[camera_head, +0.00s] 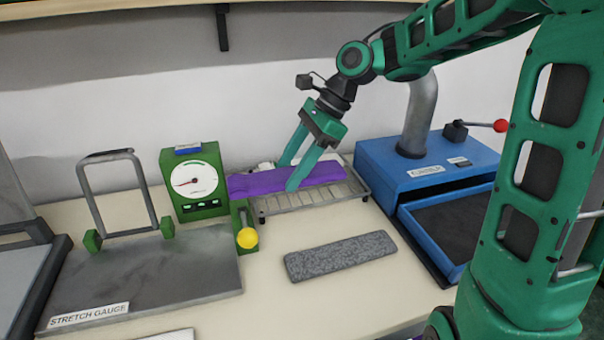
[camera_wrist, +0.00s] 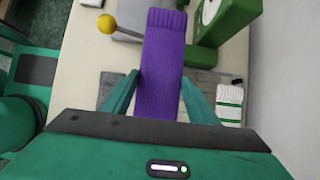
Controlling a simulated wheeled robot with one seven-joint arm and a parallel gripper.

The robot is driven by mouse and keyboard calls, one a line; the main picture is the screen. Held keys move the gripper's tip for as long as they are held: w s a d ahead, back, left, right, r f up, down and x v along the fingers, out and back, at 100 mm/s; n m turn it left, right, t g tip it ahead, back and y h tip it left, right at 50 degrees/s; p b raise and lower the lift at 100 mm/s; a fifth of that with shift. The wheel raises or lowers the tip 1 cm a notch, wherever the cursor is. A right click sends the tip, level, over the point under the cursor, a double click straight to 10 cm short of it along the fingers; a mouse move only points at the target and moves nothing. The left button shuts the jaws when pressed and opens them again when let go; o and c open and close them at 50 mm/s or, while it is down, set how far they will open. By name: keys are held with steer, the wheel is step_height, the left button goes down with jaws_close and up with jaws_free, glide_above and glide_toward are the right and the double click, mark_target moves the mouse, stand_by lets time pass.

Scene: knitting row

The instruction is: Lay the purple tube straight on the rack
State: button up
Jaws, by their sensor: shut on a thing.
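The purple tube (camera_head: 261,182) is a long flat ribbed knit piece. In the head view it lies lengthwise along the wire rack (camera_head: 300,203), with its left end reaching past the rack's left side toward the green dial gauge. My gripper (camera_head: 291,177) comes down over the tube, one finger on each long side, shut on it. In the wrist view the tube (camera_wrist: 163,60) runs between the two fingers (camera_wrist: 158,98), its cuffed end pointing away from my palm. Whether the tube touches the rack bars along its whole length I cannot tell.
A green dial gauge (camera_head: 194,185) with a yellow-knobbed lever (camera_head: 247,238) stands just left of the rack. A grey knit piece (camera_head: 339,256) lies in front. A blue machine (camera_head: 430,170) with an open tray is at right. A white striped roll (camera_wrist: 230,97) sits behind the tube.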

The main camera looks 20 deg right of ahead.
steer(key=w+d+f, duration=0.2)
steer(key=w, duration=0.1)
steer(key=w+d+f, duration=0.2)
steer(key=w, duration=0.1)
steer(key=w+d+f, duration=0.3)
steer(key=shift+w, duration=0.25)
steer(key=shift+f, duration=2.05)
steer(key=shift+f, duration=0.1)
steer(key=o, duration=1.1)
steer(key=v, duration=1.2)
steer(key=shift+s, duration=0.1)
